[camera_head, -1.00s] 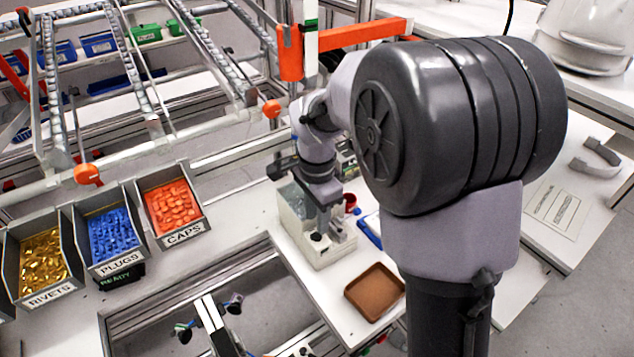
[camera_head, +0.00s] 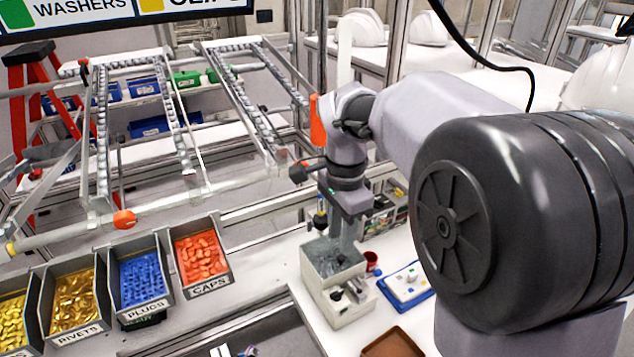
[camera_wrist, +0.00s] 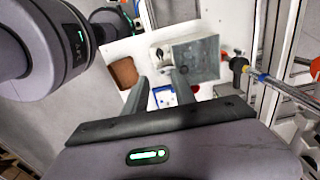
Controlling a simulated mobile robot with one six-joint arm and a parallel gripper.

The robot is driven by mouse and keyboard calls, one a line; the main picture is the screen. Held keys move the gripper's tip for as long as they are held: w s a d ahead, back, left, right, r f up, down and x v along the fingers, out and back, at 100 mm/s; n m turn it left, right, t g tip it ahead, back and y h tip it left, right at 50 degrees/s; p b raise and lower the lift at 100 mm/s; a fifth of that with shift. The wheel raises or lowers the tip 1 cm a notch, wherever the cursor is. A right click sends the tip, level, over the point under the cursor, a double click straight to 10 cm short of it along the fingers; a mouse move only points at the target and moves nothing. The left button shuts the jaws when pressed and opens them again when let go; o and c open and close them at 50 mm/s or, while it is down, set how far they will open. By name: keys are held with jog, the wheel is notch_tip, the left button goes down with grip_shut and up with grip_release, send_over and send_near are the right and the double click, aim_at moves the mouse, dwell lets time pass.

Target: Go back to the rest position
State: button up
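My gripper (camera_head: 346,232) hangs from the arm above a white box with an open grey bin (camera_head: 338,263) in the head view. In the wrist view my gripper (camera_wrist: 160,80) has its two dark fingers spread apart, and nothing is held between them. The grey bin (camera_wrist: 197,60) lies just past the right finger there. A blue tray with white parts (camera_head: 407,284) is to the right of the box, and it shows beyond the finger gap in the wrist view (camera_wrist: 165,97). A brown tray (camera_head: 393,344) is at the bottom edge of the head view.
Bins of rivets (camera_head: 76,301), plugs (camera_head: 141,279) and caps (camera_head: 202,258) stand in a row on the left. A small red cup (camera_head: 371,261) stands beside the box. Roller rails (camera_head: 180,130) run behind. White helmet shells (camera_head: 430,28) are at the back right.

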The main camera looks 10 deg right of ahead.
jog(key=s+a+f+n+t+y+b, duration=0.1)
jog(key=s+f+n+t+b, duration=0.2)
jog(key=s, duration=0.7)
jog(key=s+a+f+n+t+y+b, duration=0.1)
jog(key=s+a+f+n+t+b, duration=0.1)
jog(key=s+f+n+b, duration=0.5)
jog(key=s+f+b, duration=0.1)
jog(key=s+b, duration=0.2)
jog(key=b, duration=0.1)
jog(key=shift+s+a+f+t+b, duration=0.15)
jog(key=shift+f+t+b, duration=0.15)
jog(key=shift+t, duration=0.1)
jog(key=shift+o, duration=0.5)
